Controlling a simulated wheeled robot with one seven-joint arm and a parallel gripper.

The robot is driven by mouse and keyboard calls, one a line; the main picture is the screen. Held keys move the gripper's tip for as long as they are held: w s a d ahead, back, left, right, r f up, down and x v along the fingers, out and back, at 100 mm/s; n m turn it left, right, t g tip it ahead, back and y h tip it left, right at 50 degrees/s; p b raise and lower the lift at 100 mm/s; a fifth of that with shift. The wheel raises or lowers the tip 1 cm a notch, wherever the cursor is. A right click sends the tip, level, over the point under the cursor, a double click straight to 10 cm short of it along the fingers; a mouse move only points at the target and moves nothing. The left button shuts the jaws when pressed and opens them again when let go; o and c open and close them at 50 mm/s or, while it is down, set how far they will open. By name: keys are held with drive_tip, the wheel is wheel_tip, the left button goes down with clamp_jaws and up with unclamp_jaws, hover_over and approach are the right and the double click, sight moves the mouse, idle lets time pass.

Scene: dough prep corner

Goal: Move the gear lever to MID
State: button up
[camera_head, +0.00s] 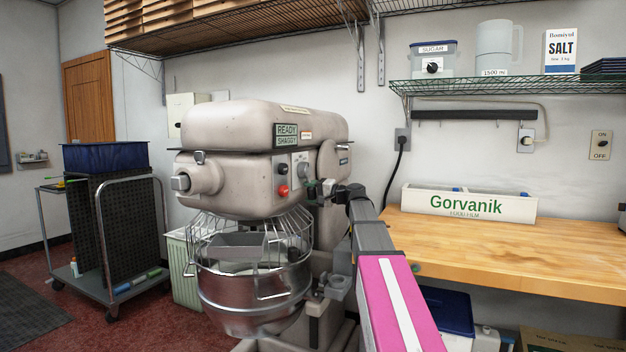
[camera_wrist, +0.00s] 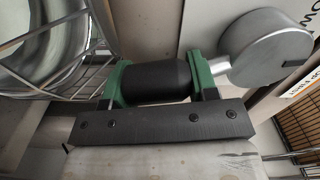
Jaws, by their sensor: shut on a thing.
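The stand mixer (camera_head: 262,140) is large and beige, with a wire bowl guard and a steel bowl (camera_head: 252,295) below. The gear lever (camera_wrist: 157,82) has a black grip and a metal stem that runs to a round grey hub (camera_wrist: 264,60) on the mixer's side in the wrist view. My gripper (camera_wrist: 155,85) has green fingers, one at each end of the black grip, and is shut on it. In the head view my gripper (camera_head: 318,188) is small beside the mixer's front panel, and my arm partly hides that area. The lever's position marks are not readable.
Red and black buttons (camera_head: 282,190) sit on the panel left of my gripper. The wire bowl guard (camera_wrist: 45,50) is close by. A wooden counter (camera_head: 500,245) with a Gorvanik box (camera_head: 468,206) stands at the right. A cart (camera_head: 110,235) stands at the left.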

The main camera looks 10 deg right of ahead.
drive_tip(key=shift+s, duration=0.1)
drive_tip(key=shift+s+a+f+m, duration=0.15)
drive_tip(key=shift+s+a+m, duration=0.2)
drive_tip(key=shift+m, duration=0.55)
drive_tip(key=o, duration=1)
drive_tip(key=shift+d, duration=0.1)
drive_tip(key=v, duration=1)
drive_tip(key=shift+s+d, duration=0.3)
